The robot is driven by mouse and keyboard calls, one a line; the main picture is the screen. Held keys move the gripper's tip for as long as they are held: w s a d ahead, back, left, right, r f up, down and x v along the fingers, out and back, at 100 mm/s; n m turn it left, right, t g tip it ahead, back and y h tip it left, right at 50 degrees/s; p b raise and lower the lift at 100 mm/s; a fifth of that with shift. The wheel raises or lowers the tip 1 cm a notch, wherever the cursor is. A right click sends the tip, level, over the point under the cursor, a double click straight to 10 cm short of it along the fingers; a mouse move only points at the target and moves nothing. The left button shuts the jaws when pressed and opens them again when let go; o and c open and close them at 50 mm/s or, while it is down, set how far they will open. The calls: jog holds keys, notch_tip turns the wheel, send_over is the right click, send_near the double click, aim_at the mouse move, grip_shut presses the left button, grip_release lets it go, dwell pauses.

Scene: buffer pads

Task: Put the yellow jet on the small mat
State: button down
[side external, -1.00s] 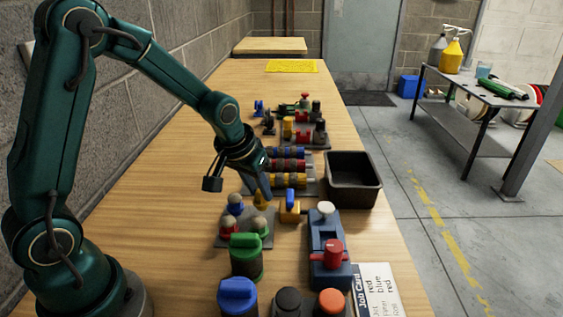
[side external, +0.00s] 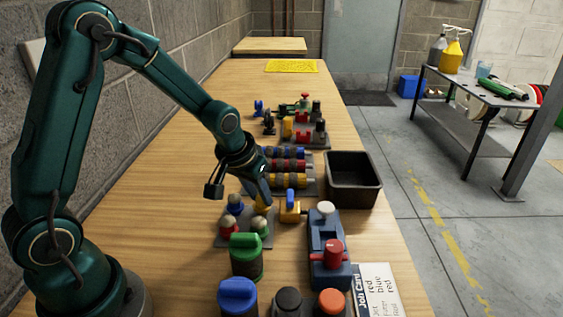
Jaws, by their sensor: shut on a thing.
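My gripper (side external: 265,196) points down over the near middle of the bench and is shut on the yellow jet (side external: 262,204), which is mostly hidden by the fingers. The jet is at the back right corner of a small grey mat (side external: 226,241). On this mat stand a jet with a blue base, one with a red base and one with a green base, all with pale rounded tops. I cannot tell whether the yellow jet touches the mat or hangs just above it.
A yellow block with a blue lever (side external: 290,208) stands close right of my gripper. Behind are a rack of coloured cylinders (side external: 288,165) and a black bin (side external: 352,182). A blue fixture (side external: 328,262) and green-topped canister (side external: 246,256) stand in front. The bench's left side is clear.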

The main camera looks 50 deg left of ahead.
jog(key=shift+f, duration=0.15)
jog(key=c, duration=0.6)
grip_release()
jog(key=shift+o, duration=0.2)
jog(key=s+d+r+m+t, duration=0.1)
jog(key=s+d+r, duration=0.15)
jog(key=r, duration=0.45)
jog(key=s+d+r+t, duration=0.1)
jog(key=s+r+t, duration=0.1)
jog(key=s+r, duration=0.35)
jog(key=s+d+m+g+h, duration=0.1)
jog(key=s+d+m, duration=0.1)
jog(key=s, duration=0.7)
jog(key=shift+s+d+g, duration=0.35)
jog(key=shift+d+g, duration=0.05)
